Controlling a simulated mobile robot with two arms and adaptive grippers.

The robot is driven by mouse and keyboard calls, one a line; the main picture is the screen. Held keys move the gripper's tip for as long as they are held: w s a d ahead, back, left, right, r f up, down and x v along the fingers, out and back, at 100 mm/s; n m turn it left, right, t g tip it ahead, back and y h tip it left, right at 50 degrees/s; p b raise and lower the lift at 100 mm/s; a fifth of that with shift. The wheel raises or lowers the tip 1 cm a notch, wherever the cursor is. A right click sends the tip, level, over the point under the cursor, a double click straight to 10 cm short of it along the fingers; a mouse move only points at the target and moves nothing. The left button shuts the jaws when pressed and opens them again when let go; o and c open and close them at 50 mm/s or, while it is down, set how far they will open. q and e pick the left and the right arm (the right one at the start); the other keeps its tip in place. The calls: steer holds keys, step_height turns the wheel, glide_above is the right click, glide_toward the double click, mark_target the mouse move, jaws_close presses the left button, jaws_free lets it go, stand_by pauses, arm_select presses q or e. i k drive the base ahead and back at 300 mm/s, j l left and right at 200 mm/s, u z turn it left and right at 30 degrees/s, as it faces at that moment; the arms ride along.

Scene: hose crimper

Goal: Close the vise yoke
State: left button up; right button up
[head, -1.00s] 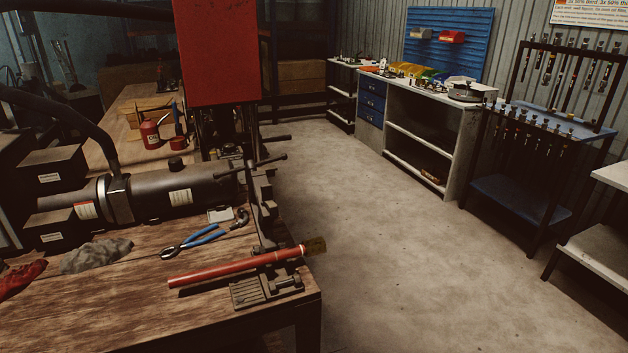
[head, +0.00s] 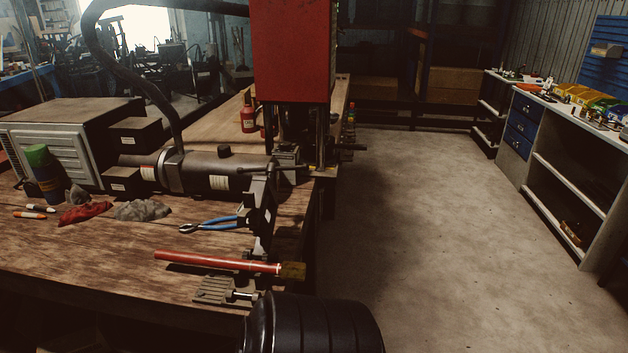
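The vise (head: 262,222) stands at the right edge of the wooden workbench (head: 115,255). Its dark upright part rises at the bench edge, and its ridged base plate (head: 214,290) lies in front. I cannot tell the yoke's exact position from the upright at this size.
Blue-handled pliers (head: 212,224), a grey rag (head: 143,210), a red cloth (head: 84,213) and a spray can (head: 45,173) lie or stand on the bench. A dark cylinder (head: 215,175) and red press (head: 292,50) stand behind. Floor to the right is clear.

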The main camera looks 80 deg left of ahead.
mark_target(262, 186)
steer(key=i+j+u, duration=0.1)
steer(key=i+u, duration=0.7)
steer(key=u, duration=0.15)
steer(key=i+l+u, duration=0.15)
steer(key=i+u, duration=0.35)
steer(key=i+j+u, duration=0.1)
steer(key=i+u, duration=0.15)
steer(key=u, duration=0.2)
steer(key=i+u, duration=0.25)
steer(key=u, duration=0.2)
steer(key=i+u, duration=0.25)
steer(key=u, duration=0.2)
steer(key=i+l+u, duration=0.15)
steer(key=u, duration=0.35)
steer(key=i+l+u, duration=0.25)
steer(key=u, duration=0.2)
steer(key=i+l, duration=0.05)
